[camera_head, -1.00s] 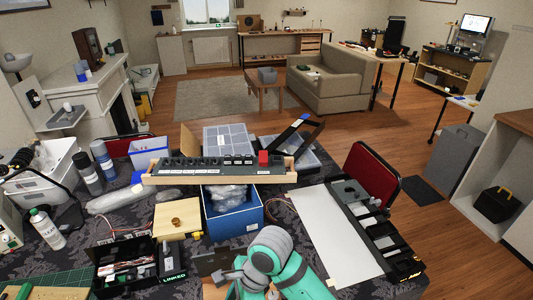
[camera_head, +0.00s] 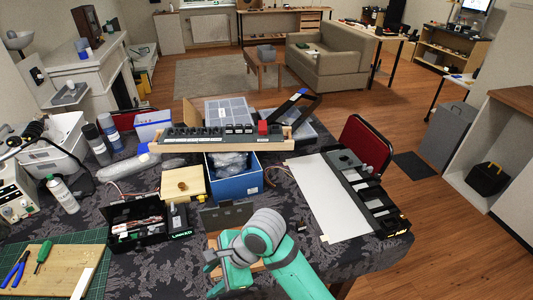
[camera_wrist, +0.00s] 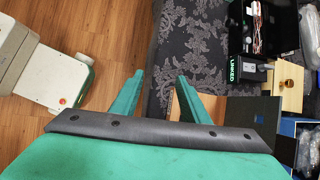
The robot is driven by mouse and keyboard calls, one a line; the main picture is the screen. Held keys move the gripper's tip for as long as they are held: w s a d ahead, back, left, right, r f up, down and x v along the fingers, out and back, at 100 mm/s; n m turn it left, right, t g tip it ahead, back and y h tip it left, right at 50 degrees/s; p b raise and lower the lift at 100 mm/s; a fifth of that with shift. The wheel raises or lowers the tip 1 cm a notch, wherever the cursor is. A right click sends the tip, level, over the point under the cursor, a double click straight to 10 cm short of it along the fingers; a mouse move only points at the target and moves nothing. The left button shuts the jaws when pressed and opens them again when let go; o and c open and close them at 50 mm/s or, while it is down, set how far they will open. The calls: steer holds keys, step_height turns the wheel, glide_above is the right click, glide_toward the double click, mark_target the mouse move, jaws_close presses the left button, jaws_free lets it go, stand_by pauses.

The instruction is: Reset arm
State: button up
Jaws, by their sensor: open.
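My arm (camera_head: 283,265) is teal with a grey joint and reaches in from the bottom of the head view, over the front edge of the patterned table. My gripper shows in the wrist view (camera_wrist: 157,88) with its two teal fingers spread apart. Nothing is between the fingers. Below them are the table edge and the wooden floor. In the head view the gripper points left, and its fingertips are hard to make out. A dark upright plate on a wooden base (camera_head: 228,214) stands just behind the arm.
A switch panel (camera_head: 190,138) with a red block lies across a blue box (camera_head: 236,185). A black toolbox (camera_head: 137,225) and a wooden box (camera_head: 183,184) stand left of the arm. A white board (camera_head: 322,200) lies to the right. A green cutting mat (camera_head: 95,285) is at lower left.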

steer(key=w+a+r+n+t+y, duration=0.1)
steer(key=w+a+r+t+y, duration=0.25)
steer(key=a, duration=0.25)
steer(key=w+a+r+t+y, duration=0.3)
steer(key=a+r+t, duration=0.1)
steer(key=a, duration=0.3)
steer(key=s+d+f+t+h, duration=0.8)
steer(key=s+d+f+h, duration=0.15)
steer(key=d+f, duration=0.4)
steer(key=s+d+n+h, duration=0.1)
steer(key=s+d+n, duration=0.5)
steer(key=s, duration=0.4)
steer(key=s+d+n+h, duration=0.2)
steer(key=s+d+n, duration=0.5)
steer(key=s, duration=0.3)
steer(key=shift+s+d+f, duration=0.15)
steer(key=shift+f, duration=0.05)
